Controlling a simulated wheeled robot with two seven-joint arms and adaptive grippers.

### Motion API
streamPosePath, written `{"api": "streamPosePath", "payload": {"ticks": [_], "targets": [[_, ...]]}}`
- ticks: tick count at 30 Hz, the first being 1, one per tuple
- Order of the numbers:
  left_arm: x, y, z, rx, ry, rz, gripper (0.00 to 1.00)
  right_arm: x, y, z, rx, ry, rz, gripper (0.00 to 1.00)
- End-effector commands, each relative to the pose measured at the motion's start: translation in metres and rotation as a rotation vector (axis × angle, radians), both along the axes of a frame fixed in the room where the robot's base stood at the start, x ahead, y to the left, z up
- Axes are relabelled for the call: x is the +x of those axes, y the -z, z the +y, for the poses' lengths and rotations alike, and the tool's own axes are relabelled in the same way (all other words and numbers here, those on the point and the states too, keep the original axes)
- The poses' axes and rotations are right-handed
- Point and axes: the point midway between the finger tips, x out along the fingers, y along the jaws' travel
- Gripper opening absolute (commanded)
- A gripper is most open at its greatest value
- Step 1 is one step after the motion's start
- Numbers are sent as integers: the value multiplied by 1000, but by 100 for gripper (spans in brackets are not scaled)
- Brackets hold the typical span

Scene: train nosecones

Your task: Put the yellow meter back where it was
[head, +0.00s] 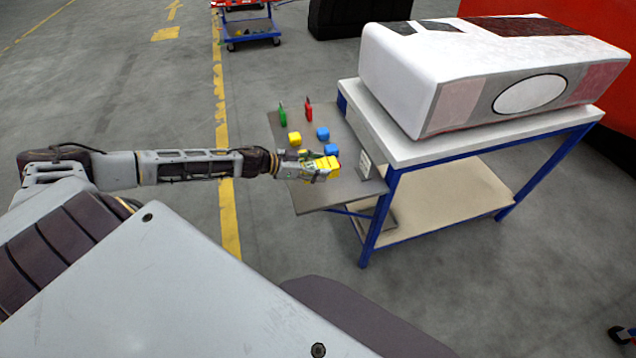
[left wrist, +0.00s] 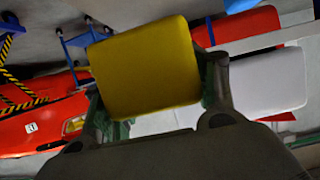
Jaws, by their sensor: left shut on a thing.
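The yellow meter (head: 333,163) is at the end of my left arm, over the grey side shelf of the workbench. My left gripper (head: 318,170) is shut on it. In the left wrist view the yellow meter (left wrist: 147,67) fills the space between the two fingers of the left gripper (left wrist: 155,90). I cannot tell from the head view how far it is above the shelf. My right gripper is not in view.
A white nosecone (head: 410,85) lies on the blue-legged bench (head: 400,154). The shelf's front part is bare.

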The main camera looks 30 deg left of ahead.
Motion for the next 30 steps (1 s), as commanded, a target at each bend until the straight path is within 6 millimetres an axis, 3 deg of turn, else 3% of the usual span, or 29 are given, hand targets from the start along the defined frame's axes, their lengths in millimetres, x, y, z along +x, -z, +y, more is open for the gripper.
{"api": "streamPosePath", "payload": {"ticks": [7,23,30], "targets": [[1,24,0,-2,-1,-1,15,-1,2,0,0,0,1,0],[1,31,0,-1,0,-2,15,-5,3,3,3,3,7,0],[0,49,-1,-3,-2,0,15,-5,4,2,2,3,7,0]]}}
